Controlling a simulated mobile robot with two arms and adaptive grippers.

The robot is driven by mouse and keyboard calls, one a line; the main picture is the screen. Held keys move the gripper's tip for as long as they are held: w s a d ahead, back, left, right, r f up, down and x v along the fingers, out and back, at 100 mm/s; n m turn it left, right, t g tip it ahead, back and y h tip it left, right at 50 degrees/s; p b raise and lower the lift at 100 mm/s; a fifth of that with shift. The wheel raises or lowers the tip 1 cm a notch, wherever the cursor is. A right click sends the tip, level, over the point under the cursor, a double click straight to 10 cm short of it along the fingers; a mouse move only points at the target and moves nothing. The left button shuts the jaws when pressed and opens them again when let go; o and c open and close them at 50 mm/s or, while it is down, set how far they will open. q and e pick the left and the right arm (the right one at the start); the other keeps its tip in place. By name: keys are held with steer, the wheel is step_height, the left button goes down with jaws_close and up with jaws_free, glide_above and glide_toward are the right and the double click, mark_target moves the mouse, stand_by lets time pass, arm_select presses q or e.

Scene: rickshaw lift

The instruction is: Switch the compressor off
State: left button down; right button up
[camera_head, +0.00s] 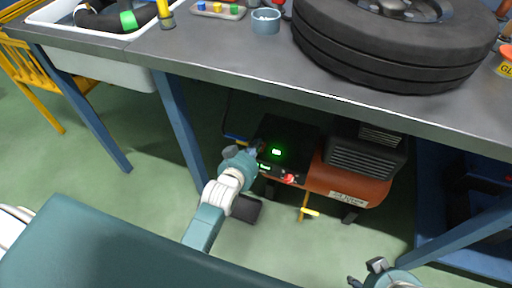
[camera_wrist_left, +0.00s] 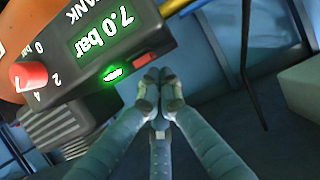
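The compressor (camera_head: 345,185) stands under the workbench, an orange tank with a black control box (camera_head: 290,140). In the left wrist view the box's display (camera_wrist_left: 105,30) reads "TANK 7.0 bar" in green. A green light (camera_wrist_left: 113,73) glows on the box edge. A red knob (camera_wrist_left: 28,76) sits at the left, and a small red part (camera_wrist_left: 147,58), maybe a switch, at the box's near corner. My left gripper (camera_wrist_left: 160,85) has its fingertips together with nothing seen between them, just below that red part; contact cannot be told. My right gripper (camera_head: 368,272) is partly visible at the bottom, away from the compressor.
The workbench (camera_head: 230,65) overhangs the compressor, with a blue leg (camera_head: 180,130) to its left. A tyre (camera_head: 395,40), a blue-grey cup (camera_head: 265,21) and a white basin (camera_head: 95,65) are on or in the bench. Green floor (camera_head: 80,160) is open at left.

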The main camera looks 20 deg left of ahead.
stand_by(0.3)
arm_select(q)
steer(key=shift+s+f+p, duration=0.25)
steer(key=shift+f+p, duration=0.2)
steer(key=shift+p, duration=0.3)
steer(key=shift+f, duration=0.1)
